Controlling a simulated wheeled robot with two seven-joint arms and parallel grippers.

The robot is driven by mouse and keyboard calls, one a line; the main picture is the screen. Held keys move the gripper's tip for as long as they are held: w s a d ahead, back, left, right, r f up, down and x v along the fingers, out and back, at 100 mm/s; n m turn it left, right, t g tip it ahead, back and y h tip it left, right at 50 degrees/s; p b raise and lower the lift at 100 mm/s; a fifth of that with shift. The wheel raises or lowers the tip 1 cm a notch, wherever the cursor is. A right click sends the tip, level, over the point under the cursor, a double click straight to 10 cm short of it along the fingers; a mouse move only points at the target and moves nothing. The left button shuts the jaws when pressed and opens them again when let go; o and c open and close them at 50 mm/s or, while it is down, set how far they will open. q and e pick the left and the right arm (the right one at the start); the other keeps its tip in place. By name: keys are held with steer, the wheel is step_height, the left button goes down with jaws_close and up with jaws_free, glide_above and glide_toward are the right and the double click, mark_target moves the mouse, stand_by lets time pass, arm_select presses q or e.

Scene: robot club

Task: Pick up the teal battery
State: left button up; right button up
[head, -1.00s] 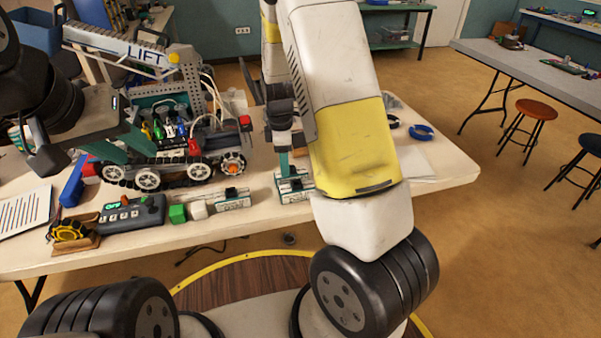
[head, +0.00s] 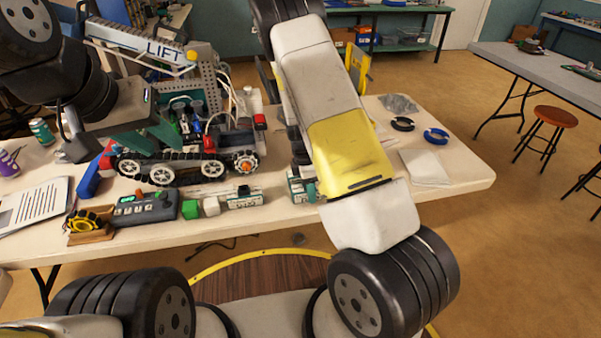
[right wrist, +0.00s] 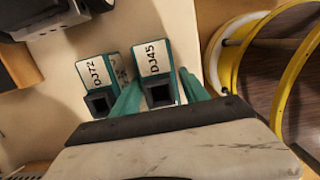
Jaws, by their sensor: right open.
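Two teal batteries with white label faces stand side by side in the right wrist view: DJ72 (right wrist: 97,75) on the left and DJ45 (right wrist: 154,62) on the right. My right gripper (right wrist: 159,80) is open, with one teal finger on each side of DJ45. Whether the fingers touch it I cannot tell. In the head view, the batteries (head: 301,186) show at the table's front, partly hidden by my right arm. Another teal-and-white battery (head: 245,200) lies to their left. My left gripper (head: 145,138) hangs over the rover at the left; its opening is unclear.
The rover (head: 190,165) with the LIFT arm stands behind the batteries. The table's right side has tape rolls (head: 436,136) and paper (head: 424,168).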

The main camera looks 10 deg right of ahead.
jaws_close()
steer(key=shift+r, duration=0.15)
stand_by(0.4)
steer(key=shift+r, duration=0.6)
step_height(320, 180, up, 2)
steer(key=shift+r, duration=0.1)
steer(key=s+a, duration=0.2)
steer(key=s, duration=0.5)
steer(key=s+a+r, duration=0.1)
steer(key=s+a, duration=0.2)
steer(key=s, duration=0.5)
steer(key=shift+r, duration=0.15)
steer(key=shift+s, duration=0.1)
